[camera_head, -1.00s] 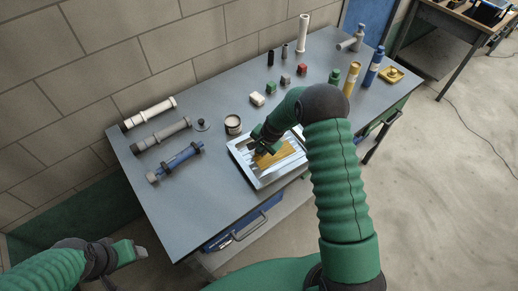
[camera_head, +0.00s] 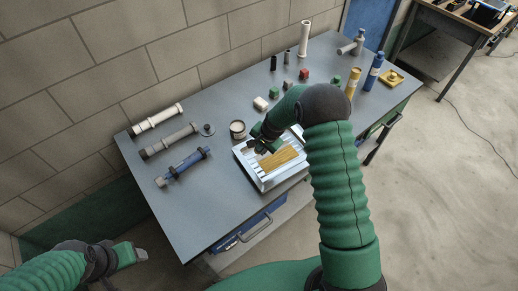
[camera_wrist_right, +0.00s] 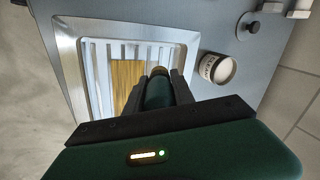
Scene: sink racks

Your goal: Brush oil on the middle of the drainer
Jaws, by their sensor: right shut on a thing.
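The drainer (camera_head: 287,178) is a silver framed tray with pale ribs at the table's front edge; it also shows in the wrist view (camera_wrist_right: 68,52). A golden oil patch (camera_head: 280,158) covers ribs in its middle (camera_wrist_right: 124,80). My right gripper (camera_head: 262,140) is over the drainer's left part, shut on a dark green, rounded brush handle (camera_wrist_right: 158,88). The brush's tip is hidden, so contact with the ribs cannot be told. My left gripper (camera_head: 140,254) is away from the table at lower left; its jaw gap is unclear.
An open labelled tin (camera_head: 237,130) stands just behind the drainer. Pipes (camera_head: 184,166) lie at the table's left. Small blocks (camera_head: 273,92), bottles (camera_head: 374,72) and a white cylinder (camera_head: 304,40) stand farther back and right. The table's front left is clear.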

